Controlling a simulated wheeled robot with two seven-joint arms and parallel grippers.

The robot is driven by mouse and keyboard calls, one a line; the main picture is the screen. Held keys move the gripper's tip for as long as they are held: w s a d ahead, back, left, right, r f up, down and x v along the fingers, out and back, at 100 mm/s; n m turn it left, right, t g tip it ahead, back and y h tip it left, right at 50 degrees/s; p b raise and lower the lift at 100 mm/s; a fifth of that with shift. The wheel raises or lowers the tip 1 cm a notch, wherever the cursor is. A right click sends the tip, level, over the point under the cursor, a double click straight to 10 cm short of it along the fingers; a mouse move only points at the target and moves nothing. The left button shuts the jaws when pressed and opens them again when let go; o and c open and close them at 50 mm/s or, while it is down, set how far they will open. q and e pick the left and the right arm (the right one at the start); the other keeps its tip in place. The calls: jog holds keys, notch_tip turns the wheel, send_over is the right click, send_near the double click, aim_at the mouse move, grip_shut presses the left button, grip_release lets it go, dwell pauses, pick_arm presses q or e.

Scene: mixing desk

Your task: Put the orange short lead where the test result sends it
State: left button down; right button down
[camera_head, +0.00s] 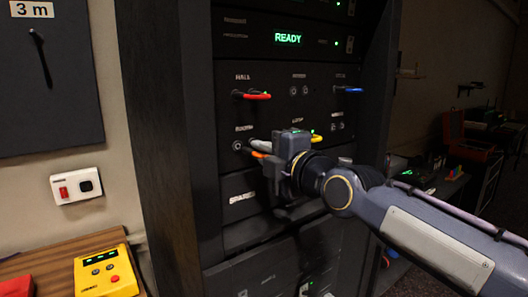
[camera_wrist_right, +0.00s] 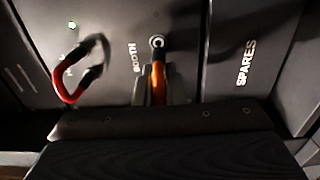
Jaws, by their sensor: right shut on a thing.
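My right gripper (camera_head: 268,152) is shut on the orange short lead (camera_head: 260,155), just in front of the patch panel at the BOOTH row. In the right wrist view the orange lead (camera_wrist_right: 158,78) lies between the fingers, its end at or close to a round jack (camera_wrist_right: 157,42) beside the BOOTH label. I cannot tell whether it is plugged in. A yellow tester (camera_head: 106,272) with small green displays sits on the desk at lower left; its reading is too small to make out. The SPARES panel (camera_head: 242,197) is below the gripper. My left gripper is not in view.
A red lead (camera_head: 252,96) is looped at the HALL jacks, and it shows in the wrist view (camera_wrist_right: 68,82). A display (camera_head: 288,38) reads READY. A wall switch (camera_head: 77,186) is left.

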jog(key=shift+p+x, duration=0.45)
jog(key=shift+x, duration=0.3)
jog(key=shift+b, duration=0.5)
dwell(1.4)
jog(key=shift+w+a+p, duration=0.3)
jog(key=shift+w, duration=0.2)
dwell(0.5)
jog(key=c, duration=1.4)
grip_release()
jog(key=shift+c, duration=0.2)
